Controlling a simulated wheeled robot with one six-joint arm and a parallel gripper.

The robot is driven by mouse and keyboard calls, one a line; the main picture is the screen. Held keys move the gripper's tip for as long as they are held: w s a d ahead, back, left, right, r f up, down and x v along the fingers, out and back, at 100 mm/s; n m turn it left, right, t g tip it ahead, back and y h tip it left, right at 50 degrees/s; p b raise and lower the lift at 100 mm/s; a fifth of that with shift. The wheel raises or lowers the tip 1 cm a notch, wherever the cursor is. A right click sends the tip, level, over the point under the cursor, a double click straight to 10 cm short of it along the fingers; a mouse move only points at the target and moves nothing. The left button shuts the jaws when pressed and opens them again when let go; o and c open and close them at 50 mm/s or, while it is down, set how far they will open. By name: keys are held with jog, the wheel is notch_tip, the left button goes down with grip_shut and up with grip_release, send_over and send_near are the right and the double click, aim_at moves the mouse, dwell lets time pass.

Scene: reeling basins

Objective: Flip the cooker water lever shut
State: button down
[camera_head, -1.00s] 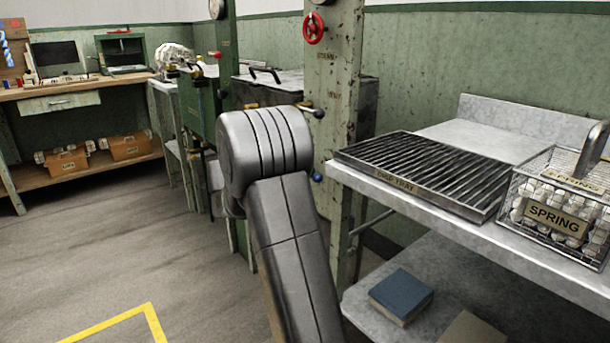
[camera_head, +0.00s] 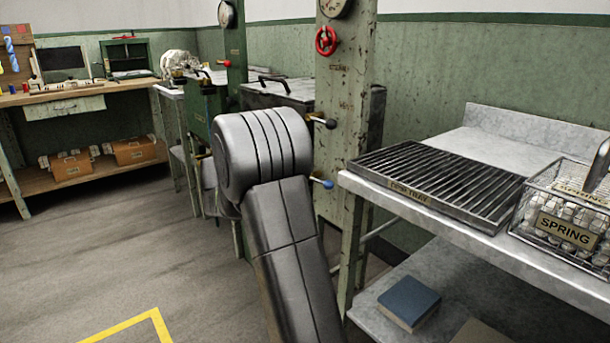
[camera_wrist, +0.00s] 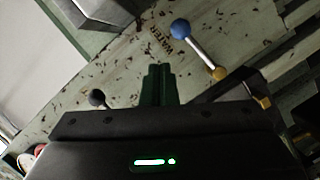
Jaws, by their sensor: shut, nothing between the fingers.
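The water lever has a blue ball knob (camera_wrist: 181,29) on a silver rod, which runs to a brass pivot on a worn pale green post; "WATER" is lettered beside it. In the wrist view the rod slants from the knob down to the right. In the head view the blue knob (camera_head: 327,184) shows low on the post (camera_head: 340,110), just right of my arm. My gripper (camera_wrist: 160,72) is shut and empty, its dark green fingertips apart from the lever, below and left of the knob in the wrist view. In the head view my arm hides the gripper.
A black-knobbed lever (camera_head: 330,123) sits higher on the same post, below a red handwheel (camera_head: 326,41). A bench at right carries a drip tray (camera_head: 437,180) and a wire basket marked SPRING (camera_head: 565,233). Open floor (camera_head: 120,260) lies to the left.

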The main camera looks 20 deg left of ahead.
jog(key=d+r+p+v, duration=0.1)
jog(key=v, duration=0.6)
jog(key=shift+s+a+p, duration=0.25)
jog(key=shift+s+p, duration=0.05)
jog(key=shift+s, duration=0.25)
